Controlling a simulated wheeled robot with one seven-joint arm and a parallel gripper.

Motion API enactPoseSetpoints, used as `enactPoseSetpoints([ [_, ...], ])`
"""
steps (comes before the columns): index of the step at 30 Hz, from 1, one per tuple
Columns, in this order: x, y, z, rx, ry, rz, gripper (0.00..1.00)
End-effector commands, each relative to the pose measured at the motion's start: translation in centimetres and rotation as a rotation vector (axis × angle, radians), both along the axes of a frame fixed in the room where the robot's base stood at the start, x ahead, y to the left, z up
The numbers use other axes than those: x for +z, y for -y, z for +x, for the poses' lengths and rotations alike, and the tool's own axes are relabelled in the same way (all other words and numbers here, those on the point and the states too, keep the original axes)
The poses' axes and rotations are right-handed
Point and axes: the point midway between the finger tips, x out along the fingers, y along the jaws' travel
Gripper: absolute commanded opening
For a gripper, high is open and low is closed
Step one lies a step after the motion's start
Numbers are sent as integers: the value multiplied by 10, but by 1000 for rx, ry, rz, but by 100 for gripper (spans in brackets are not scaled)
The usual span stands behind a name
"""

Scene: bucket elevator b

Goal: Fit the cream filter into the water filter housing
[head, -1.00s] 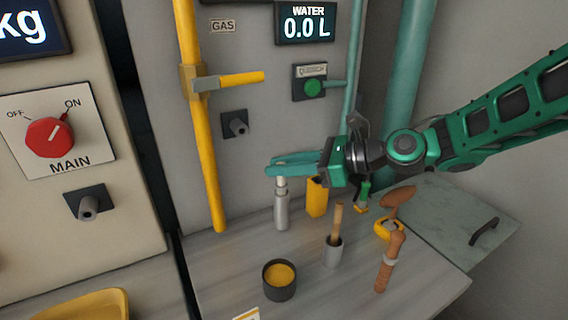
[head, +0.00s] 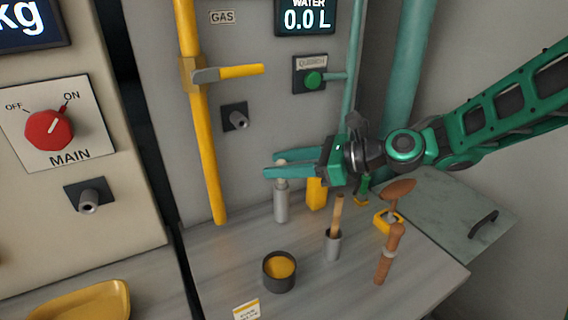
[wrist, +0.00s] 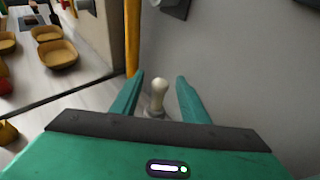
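A grey metal cylinder (head: 281,206) stands upright on the counter near the back wall, with a narrower neck and a pale cream top (head: 280,163). In the wrist view the cream, round-topped piece (wrist: 158,86) shows between my fingers. I take it for the cream filter; how it sits in or on the cylinder is partly hidden. My gripper (head: 270,165) reaches in from the right at the height of the cream top. Its green fingers are open, one on each side, with gaps in the wrist view (wrist: 160,80). I cannot make out for certain which thing is the water filter housing.
A yellow block (head: 316,194) stands just right of the cylinder. A yellow gas pipe (head: 206,150) runs down at left.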

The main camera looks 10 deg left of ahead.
Motion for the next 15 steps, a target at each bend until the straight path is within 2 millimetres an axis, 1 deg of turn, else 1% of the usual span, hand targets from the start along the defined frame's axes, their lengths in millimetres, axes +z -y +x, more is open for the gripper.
enactPoseSetpoints([
  [4, 1, 3, 0, -1, 0, 0, 41],
  [7, 4, 12, -1, -2, 1, 0, 41],
  [11, 10, 33, -2, -5, 0, -1, 41],
  [15, 18, 59, -6, -5, 0, -1, 41],
])
